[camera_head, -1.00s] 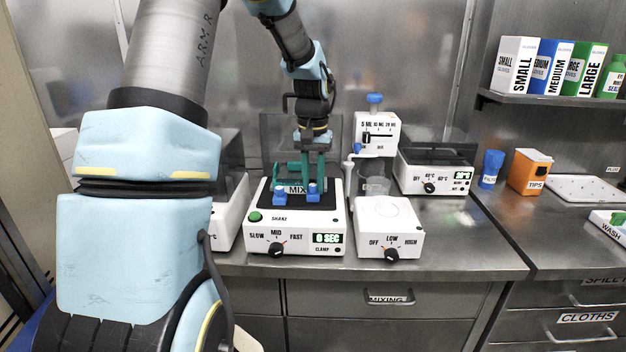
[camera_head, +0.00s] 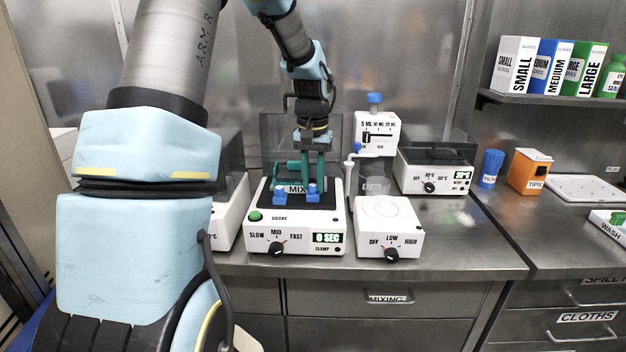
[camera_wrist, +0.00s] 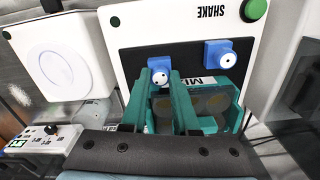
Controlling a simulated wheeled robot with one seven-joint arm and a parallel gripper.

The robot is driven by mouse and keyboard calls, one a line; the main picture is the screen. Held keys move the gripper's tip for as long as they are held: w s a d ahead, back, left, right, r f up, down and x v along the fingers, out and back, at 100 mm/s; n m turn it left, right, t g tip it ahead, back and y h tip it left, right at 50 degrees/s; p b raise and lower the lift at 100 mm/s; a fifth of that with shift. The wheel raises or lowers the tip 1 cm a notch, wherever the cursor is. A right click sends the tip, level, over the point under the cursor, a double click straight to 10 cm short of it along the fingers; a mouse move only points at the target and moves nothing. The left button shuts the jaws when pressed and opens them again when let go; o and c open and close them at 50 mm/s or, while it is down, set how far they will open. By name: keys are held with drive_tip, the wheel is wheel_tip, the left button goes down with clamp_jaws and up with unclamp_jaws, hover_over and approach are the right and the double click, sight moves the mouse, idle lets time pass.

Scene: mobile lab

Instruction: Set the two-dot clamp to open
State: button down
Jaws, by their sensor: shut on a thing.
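The shaker (camera_head: 296,239) is a white device with a black top plate. Two blue clamps sit along the plate's front edge. The two-dot clamp (camera_wrist: 160,74), with dots on its white face, is left in the wrist view and right in the head view (camera_head: 313,191). The other clamp (camera_wrist: 222,54) seems to show one dot. My gripper (camera_wrist: 159,80) has its teal fingers on either side of the two-dot clamp, shut on it. The fingers hide part of its sides. A teal rack labelled MIX (camera_wrist: 208,100) stands on the plate behind the clamps.
A white heater (camera_head: 388,235) stands right of the shaker, with a dispenser (camera_head: 377,135) behind it. A warmer (camera_head: 434,175) is further right. The other clamp and the rack are close to my fingers. The counter's front strip is clear.

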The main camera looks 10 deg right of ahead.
sight(313, 204)
drive_tip(key=shift+s+a, duration=0.15)
drive_tip(key=shift+s, duration=0.85)
drive_tip(key=c, duration=0.7)
unclamp_jaws()
drive_tip(key=shift+o, duration=0.2)
wheel_tip(313, 204, up, 11)
drive_tip(key=b, duration=0.1)
drive_tip(key=shift+b, duration=0.3)
drive_tip(key=shift+f, duration=0.1)
drive_tip(key=s+a+f+n, duration=0.1)
drive_tip(key=s+a+f, duration=0.5)
drive_tip(key=s+a, duration=0.1)
drive_tip(key=s+a+f+n+t, duration=0.1)
drive_tip(key=s+a+f+n, duration=0.1)
drive_tip(key=s+a+f, duration=0.4)
drive_tip(key=s+a, duration=0.1)
drive_tip(key=a, duration=0.2)
drive_tip(key=shift+s+a+t, duration=0.3)
